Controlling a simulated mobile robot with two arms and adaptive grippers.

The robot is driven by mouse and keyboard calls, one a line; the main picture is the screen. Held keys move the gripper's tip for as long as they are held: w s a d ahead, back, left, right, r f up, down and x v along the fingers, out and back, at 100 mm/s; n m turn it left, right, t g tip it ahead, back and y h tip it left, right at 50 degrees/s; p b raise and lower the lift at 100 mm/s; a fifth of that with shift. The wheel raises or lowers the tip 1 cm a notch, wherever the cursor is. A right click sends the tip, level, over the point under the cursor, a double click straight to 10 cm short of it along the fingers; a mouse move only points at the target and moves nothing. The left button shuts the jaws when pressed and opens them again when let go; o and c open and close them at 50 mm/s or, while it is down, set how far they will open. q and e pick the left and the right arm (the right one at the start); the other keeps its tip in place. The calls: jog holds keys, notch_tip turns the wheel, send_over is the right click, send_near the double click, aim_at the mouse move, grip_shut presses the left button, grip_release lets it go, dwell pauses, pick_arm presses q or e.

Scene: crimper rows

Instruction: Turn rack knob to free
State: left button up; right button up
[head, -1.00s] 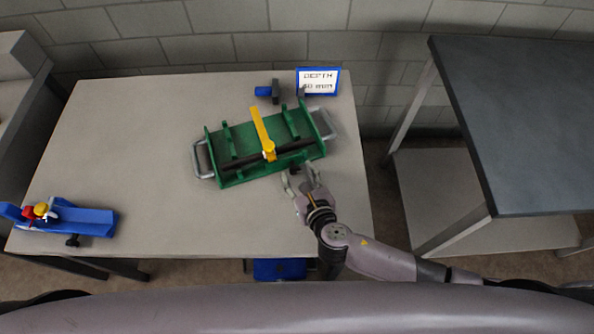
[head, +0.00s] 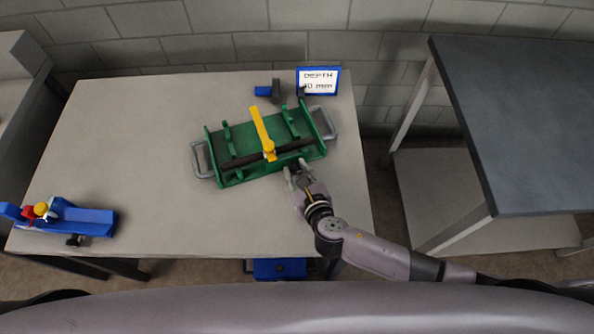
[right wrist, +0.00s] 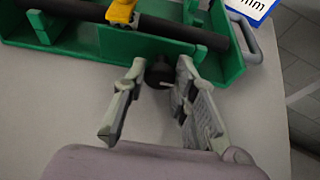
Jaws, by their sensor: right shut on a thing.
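The green rack (head: 243,132) lies on the table with a grey handle at each end. A dark bar (head: 293,147) runs along it, with a yellow lever (head: 261,128) across it. The black rack knob (right wrist: 159,73) sticks out of the rack's near wall in the right wrist view. My right gripper (head: 296,172) is at that wall; its fingers (right wrist: 158,76) stand on both sides of the knob and are shut on it. The knob's marking and turn position cannot be made out. My left gripper is not in view.
A blue fixture (head: 85,220) with red and yellow parts is at the table's left. The tabletop (head: 150,140) between is clear. A dark bench (head: 520,120) stands right.

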grip_shut()
jog(key=shift+r+n+p, duration=0.15)
jog(key=shift+n+p, duration=0.15)
jog(key=shift+p, duration=0.35)
jog(key=shift+a+n+t+h+p, duration=0.15)
jog(key=shift+n+t+h+p, duration=0.15)
jog(key=shift+n+h+p, duration=0.55)
jog(key=shift+n+t+h+p, duration=0.3)
jog(key=shift+n+p, duration=0.15)
jog(key=shift+p, duration=0.45)
jog(key=shift+a+n+h+p, duration=0.1)
jog(key=shift+n+h+p, duration=0.25)
jog(key=shift+n, duration=0.35)
jog(key=shift+f+t, duration=0.2)
jog(key=shift+t, duration=0.1)
